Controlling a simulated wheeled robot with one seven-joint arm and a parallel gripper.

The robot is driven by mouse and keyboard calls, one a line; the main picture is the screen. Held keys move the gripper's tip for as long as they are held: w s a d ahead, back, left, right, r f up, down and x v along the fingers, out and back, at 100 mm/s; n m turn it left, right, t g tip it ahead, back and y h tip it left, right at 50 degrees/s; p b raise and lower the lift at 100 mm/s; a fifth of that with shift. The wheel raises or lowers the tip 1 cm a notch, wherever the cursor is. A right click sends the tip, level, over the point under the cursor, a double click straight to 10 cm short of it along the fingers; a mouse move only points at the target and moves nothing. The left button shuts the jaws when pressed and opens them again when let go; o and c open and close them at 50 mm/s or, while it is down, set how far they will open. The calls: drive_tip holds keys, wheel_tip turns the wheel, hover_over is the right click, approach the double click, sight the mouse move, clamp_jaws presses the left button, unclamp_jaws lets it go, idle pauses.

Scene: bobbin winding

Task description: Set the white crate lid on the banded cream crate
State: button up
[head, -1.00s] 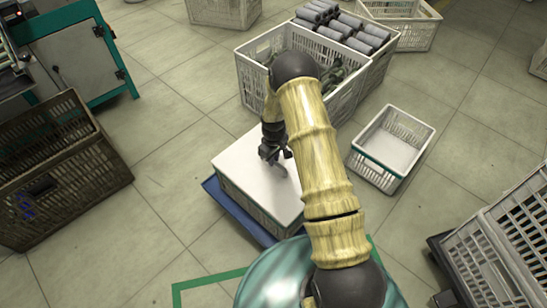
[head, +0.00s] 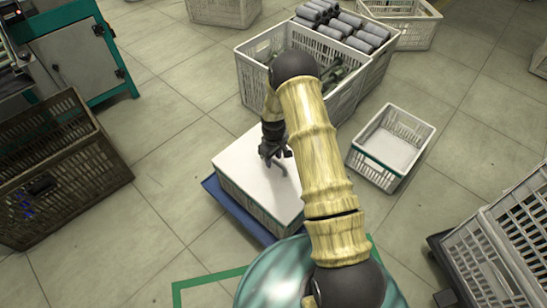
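The white lid (head: 245,162) lies flat over the top of a pale crate (head: 252,208) in the middle of the head view. This crate stands on a blue base (head: 213,187), and its slatted side shows below the lid. My gripper (head: 275,160) is over the lid's far right part, pointing down. Its dark fingers look spread apart, with nothing seen between them. Whether the fingertips touch the lid cannot be told. My arm hides the lid's right edge and that side of the crate.
A small open white crate with a green band (head: 373,165) stands to the right. A large divided crate (head: 248,80) with grey rolls is behind. A brown crate (head: 75,165) is at left, and a grey crate (head: 490,250) at lower right. Floor at left of the blue base is clear.

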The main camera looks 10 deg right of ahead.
wheel_tip(320, 180, up, 17)
drive_tip(key=p, duration=0.4)
drive_tip(key=shift+r+p, duration=0.2)
drive_tip(key=shift+p, duration=0.15)
